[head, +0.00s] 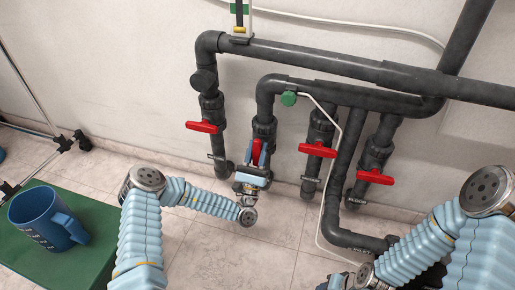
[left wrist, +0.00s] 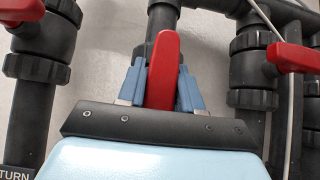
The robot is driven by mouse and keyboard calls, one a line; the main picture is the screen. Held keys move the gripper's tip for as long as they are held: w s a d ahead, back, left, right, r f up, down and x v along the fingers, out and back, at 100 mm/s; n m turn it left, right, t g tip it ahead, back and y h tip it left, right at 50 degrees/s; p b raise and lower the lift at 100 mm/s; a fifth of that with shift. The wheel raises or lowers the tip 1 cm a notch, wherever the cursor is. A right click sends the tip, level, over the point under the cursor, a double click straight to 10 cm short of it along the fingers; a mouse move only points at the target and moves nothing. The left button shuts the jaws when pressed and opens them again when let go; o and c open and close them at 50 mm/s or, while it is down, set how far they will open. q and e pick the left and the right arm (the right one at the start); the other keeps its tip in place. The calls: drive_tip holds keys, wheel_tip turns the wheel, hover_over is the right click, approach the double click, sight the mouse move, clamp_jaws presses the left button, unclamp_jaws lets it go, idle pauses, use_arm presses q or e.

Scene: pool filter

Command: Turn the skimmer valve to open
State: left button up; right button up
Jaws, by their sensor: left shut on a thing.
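The red handle (head: 257,148) of the second valve from the left stands roughly in line with its dark vertical pipe. My left gripper (head: 257,160) is shut on this handle, reaching it from below. In the left wrist view the red handle (left wrist: 163,70) rises between the two blue fingers (left wrist: 162,88), one on each side. My gripper hides the lower part of this valve and any label there, so I cannot read its name. My right arm (head: 415,245) is at the lower right; its fingers cannot be made out.
Other red handles lie crosswise on their pipes: one on the left (head: 202,127), two on the right (head: 318,150) (head: 375,177). A blue mug (head: 46,220) stands on a green box (head: 85,255).

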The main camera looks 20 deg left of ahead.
use_arm(q)
drive_tip(key=shift+n+y, duration=0.3)
drive_tip(key=o, duration=1)
drive_tip(key=shift+c, duration=0.2)
